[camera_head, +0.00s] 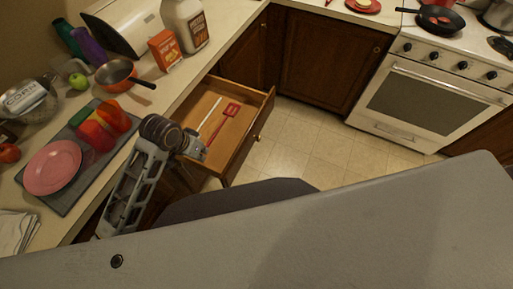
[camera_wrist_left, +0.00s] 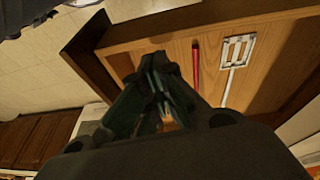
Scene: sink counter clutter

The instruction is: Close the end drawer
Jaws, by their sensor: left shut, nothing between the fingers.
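The end drawer (camera_head: 254,122) is wooden and stands pulled out from the counter's cabinet front. My right gripper is not in view.
The counter at left holds a pink plate (camera_head: 52,167), peppers (camera_head: 96,136), a pan (camera_head: 115,73), an orange box (camera_head: 165,50) and a white jug (camera_head: 186,25). A white oven (camera_head: 430,97) stands at right. The tiled floor (camera_head: 310,145) beyond the drawer is clear.

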